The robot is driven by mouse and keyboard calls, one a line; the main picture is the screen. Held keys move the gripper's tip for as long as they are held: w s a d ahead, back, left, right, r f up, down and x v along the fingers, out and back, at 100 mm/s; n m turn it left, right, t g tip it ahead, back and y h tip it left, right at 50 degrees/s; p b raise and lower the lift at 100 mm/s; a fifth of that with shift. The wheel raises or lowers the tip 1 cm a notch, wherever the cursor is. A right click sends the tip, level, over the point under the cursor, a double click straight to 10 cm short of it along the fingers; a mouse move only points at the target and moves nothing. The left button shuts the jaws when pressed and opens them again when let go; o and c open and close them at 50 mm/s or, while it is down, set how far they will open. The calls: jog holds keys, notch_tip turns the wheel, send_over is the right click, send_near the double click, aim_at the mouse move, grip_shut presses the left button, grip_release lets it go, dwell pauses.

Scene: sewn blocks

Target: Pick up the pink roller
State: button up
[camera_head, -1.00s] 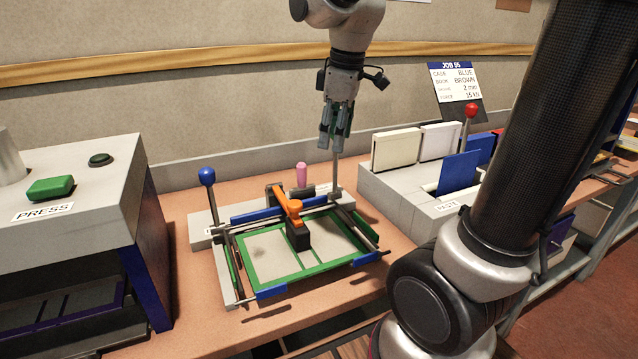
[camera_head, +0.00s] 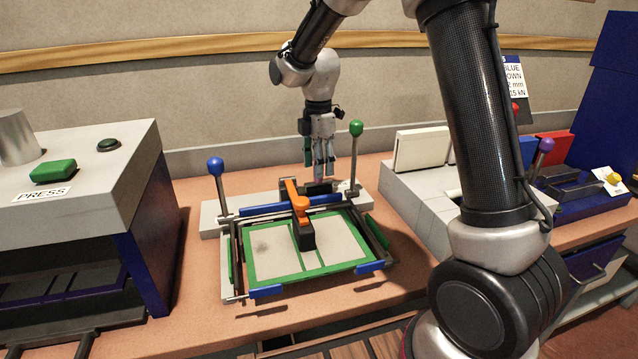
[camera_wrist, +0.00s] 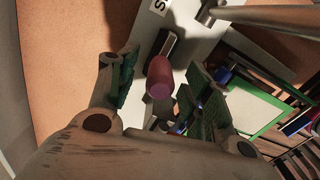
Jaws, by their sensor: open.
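The pink roller shows its rounded pink handle (camera_wrist: 160,80) in the wrist view, pointing toward the camera, with a dark part behind it. My gripper (camera_wrist: 166,90) is open, with its green-padded fingers on either side of the handle. I cannot tell whether either finger touches it. In the head view my gripper (camera_head: 319,166) points down just behind the green-edged frame (camera_head: 262,281). There the pink handle is hidden behind the fingers.
A blue-knobbed post (camera_head: 215,166) and a green-knobbed post (camera_head: 356,129) flank my gripper. An orange-handled black block (camera_head: 303,235) sits on the frame in front. The press (camera_head: 75,185) stands left; a grey rack (camera_head: 425,200) stands right.

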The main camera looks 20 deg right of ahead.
jog(key=shift+f, duration=0.65)
grip_shut()
jog(key=shift+r, duration=0.15)
notch_tip(320, 180, up, 10)
jog(key=shift+f, duration=0.1)
jog(key=c, duration=0.7)
grip_release()
jog(key=shift+c, duration=0.2)
jog(key=c, duration=0.3)
jog(key=shift+s, duration=0.1)
